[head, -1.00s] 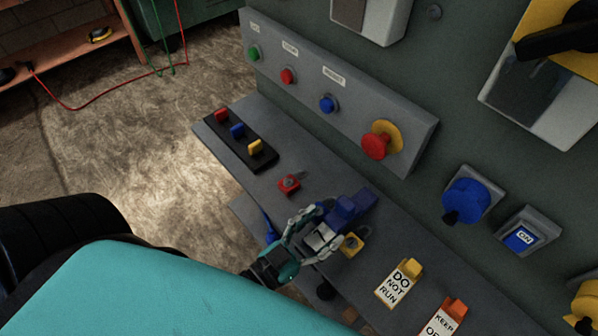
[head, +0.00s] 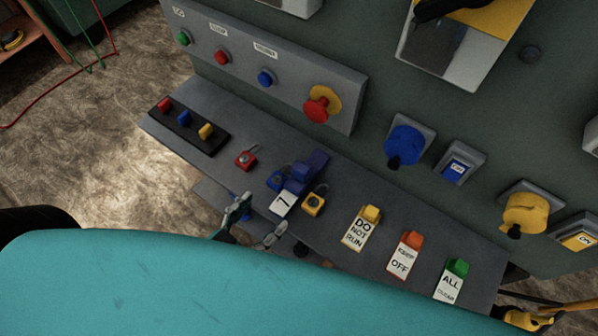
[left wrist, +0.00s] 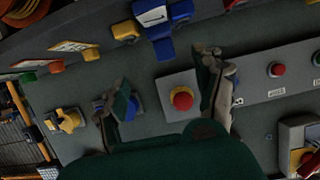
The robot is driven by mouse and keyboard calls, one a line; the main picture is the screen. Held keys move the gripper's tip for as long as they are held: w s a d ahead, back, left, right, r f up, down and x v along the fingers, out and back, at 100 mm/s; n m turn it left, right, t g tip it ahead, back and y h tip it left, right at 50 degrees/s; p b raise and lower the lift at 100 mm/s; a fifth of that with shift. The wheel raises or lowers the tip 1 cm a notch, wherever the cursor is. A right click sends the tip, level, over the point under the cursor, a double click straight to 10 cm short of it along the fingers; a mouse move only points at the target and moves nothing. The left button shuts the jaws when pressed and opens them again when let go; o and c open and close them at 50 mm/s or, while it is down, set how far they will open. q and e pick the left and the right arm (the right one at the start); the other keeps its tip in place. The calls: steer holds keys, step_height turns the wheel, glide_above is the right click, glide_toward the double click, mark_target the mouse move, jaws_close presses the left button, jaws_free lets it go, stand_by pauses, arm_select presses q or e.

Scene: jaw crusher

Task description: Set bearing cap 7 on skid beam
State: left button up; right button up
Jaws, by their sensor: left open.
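A blue piece with a white face marked 7 (head: 284,204) sits on the grey ledge (head: 335,205) in the head view, between a blue padlock and a yellow padlock. It also shows at the top of the left wrist view (left wrist: 155,17). I cannot make out whether it is a bearing cap. My left gripper (head: 256,226) is open and empty at the ledge's front edge, apart from the piece and nearer to me. Its spread fingers also show in the left wrist view (left wrist: 168,95). I recognise no skid beam. My right gripper is not in view.
Behind the ledge is a panel with a red emergency button (head: 320,104) and a blue rotary switch (head: 404,144). A black strip (head: 187,131) with coloured pegs, a red padlock (head: 246,159) and tags such as DO NOT RUN (head: 360,234) crowd the ledge.

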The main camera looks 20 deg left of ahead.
mark_target(298, 177)
arm_select(q)
steer(key=x, duration=1)
steer(key=shift+w+f, duration=0.1)
steer(key=shift+w, duration=0.05)
steer(key=shift+a+p+x, duration=0.15)
steer(key=shift+p+x, duration=0.1)
steer(key=shift+x, duration=1.1)
steer(key=shift+a+p+x, duration=0.1)
steer(key=shift+p+x, duration=0.15)
steer(key=shift+x, duration=1.1)
jaws_close()
steer(key=shift+w, duration=0.1)
